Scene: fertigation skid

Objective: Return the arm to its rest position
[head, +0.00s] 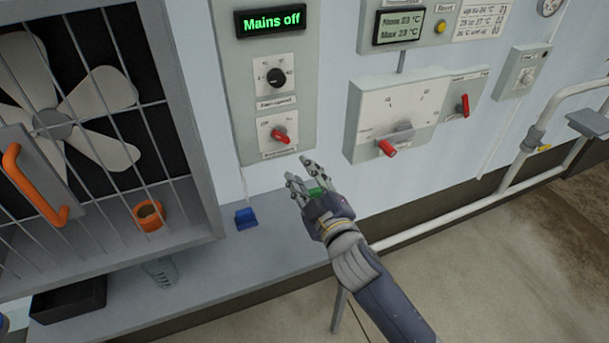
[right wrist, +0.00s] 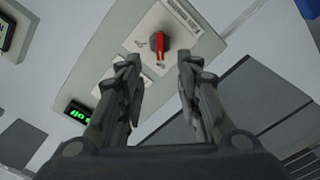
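My right gripper (head: 306,180) is in front of the wall, a little below the panel with the red knob (head: 280,135). Its two fingers are apart with nothing between them, as the right wrist view (right wrist: 160,80) also shows. In that view the red knob (right wrist: 159,45) is ahead, beyond the fingertips, and the gripper does not appear to touch it. The right arm (head: 385,295) reaches in from the lower right. The display (head: 270,19) above the knobs reads "Mains off". My left gripper is not in view.
A barred fan cage (head: 185,130) with an orange handle (head: 35,185) is at left. An orange cup (head: 149,215) stands behind the bars. A blue block (head: 245,219) lies on the grey ledge (head: 270,265). A control box (head: 400,115) and white pipes (head: 470,222) are at right.

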